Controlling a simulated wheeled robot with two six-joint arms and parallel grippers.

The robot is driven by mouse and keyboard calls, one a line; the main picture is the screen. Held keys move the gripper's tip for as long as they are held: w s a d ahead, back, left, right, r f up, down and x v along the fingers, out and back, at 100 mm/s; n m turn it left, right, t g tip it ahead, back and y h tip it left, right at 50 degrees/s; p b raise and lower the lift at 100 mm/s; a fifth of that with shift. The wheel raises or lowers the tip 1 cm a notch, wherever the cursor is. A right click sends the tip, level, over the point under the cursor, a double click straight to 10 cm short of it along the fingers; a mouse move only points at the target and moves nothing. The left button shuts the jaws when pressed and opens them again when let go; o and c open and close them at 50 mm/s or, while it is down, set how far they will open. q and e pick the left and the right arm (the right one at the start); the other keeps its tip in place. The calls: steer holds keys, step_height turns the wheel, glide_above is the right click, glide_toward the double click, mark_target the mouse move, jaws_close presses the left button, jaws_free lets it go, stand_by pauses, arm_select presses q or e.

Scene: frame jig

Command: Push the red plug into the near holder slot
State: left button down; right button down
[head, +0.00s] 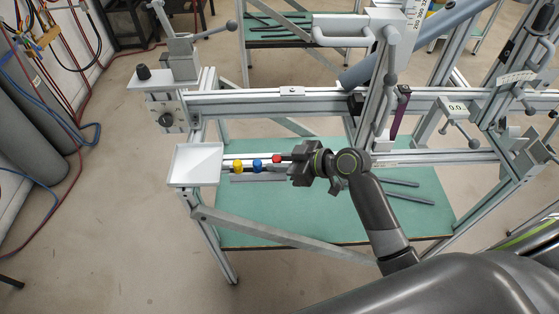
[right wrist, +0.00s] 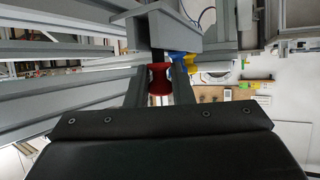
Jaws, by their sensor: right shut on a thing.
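The red plug (head: 276,159) is at the fingertips of my right gripper (head: 287,160) in the head view, above the green table. In the right wrist view the red plug (right wrist: 159,78) sits between the two fingers, which are shut on it. A blue plug (head: 257,163) and a yellow plug (head: 238,166) stand in a row to its left, along the rail beside the white tray. The holder slots are too small to make out, and I cannot tell whether the red plug touches one. My left gripper is not in view.
A white tray (head: 196,163) stands at the left end of the frame. A long aluminium beam (head: 250,104) runs behind the plugs, with clamp handles (head: 385,85) above it at the right. Dark bars (head: 405,196) lie on the green table (head: 270,225).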

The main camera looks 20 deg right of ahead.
steer(key=shift+f+b, duration=0.45)
steer(key=shift+f, duration=0.1)
steer(key=c, duration=1.2)
jaws_free()
steer(key=shift+d+f, duration=0.1)
steer(key=shift+f, duration=0.1)
steer(key=shift+s+d, duration=0.3)
steer(key=shift+d, duration=0.05)
steer(key=shift+w+r+b+v, duration=0.15)
steer(key=shift+b+v, duration=0.25)
steer(key=shift+v, duration=2.35)
steer(key=shift+r+b+v, duration=0.15)
steer(key=shift+b+v, duration=0.25)
steer(key=shift+v, duration=2.4)
steer(key=shift+w+r+b+v, duration=0.1)
steer(key=shift+b+v, duration=0.3)
steer(key=shift+v, duration=2.35)
